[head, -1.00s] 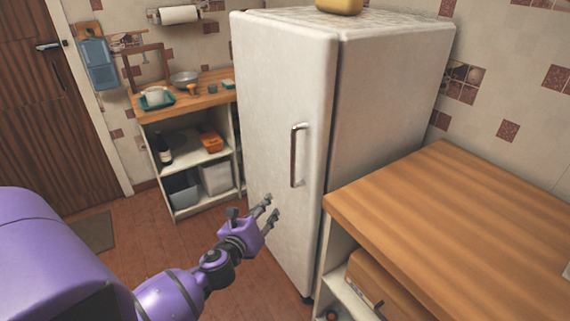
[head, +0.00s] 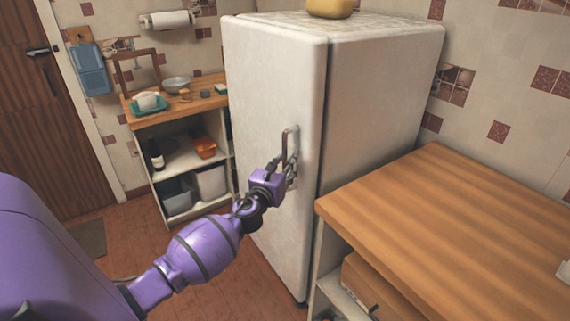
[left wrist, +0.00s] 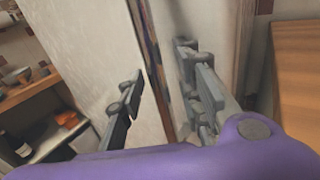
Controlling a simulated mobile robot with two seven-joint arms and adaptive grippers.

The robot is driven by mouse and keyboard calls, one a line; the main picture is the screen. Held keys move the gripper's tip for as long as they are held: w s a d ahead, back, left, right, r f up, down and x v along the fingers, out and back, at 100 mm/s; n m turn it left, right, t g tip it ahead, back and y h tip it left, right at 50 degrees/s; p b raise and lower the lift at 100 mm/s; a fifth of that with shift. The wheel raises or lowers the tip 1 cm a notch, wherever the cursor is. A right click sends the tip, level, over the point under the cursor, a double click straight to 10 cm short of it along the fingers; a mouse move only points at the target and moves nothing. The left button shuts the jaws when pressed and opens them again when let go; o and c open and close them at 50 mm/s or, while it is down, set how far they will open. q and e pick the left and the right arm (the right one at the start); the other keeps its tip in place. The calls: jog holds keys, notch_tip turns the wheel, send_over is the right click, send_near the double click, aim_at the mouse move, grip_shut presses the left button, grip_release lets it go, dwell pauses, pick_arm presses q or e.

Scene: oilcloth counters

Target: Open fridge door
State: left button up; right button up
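The white fridge (head: 375,100) stands in the middle of the head view, its door (head: 262,90) shut against the body. A metal bar handle (head: 285,143) is upright near the door's right edge. My left gripper (head: 282,170) is at the lower part of this handle. In the left wrist view, the two fingers of my left gripper (left wrist: 160,68) are apart, with the shiny handle bar (left wrist: 151,50) between them. The bar is nearer the right finger; whether it touches is unclear. My right gripper is in neither view.
A wooden counter (head: 450,220) stands close on the fridge's right. A low shelf unit with a wooden top (head: 205,104) and dishes stands behind on the left. A yellow object (head: 330,8) rests on the fridge. The floor (head: 265,262) before the door is clear.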

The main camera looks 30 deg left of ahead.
pick_arm(q)
grip_shut()
dwell(0.3)
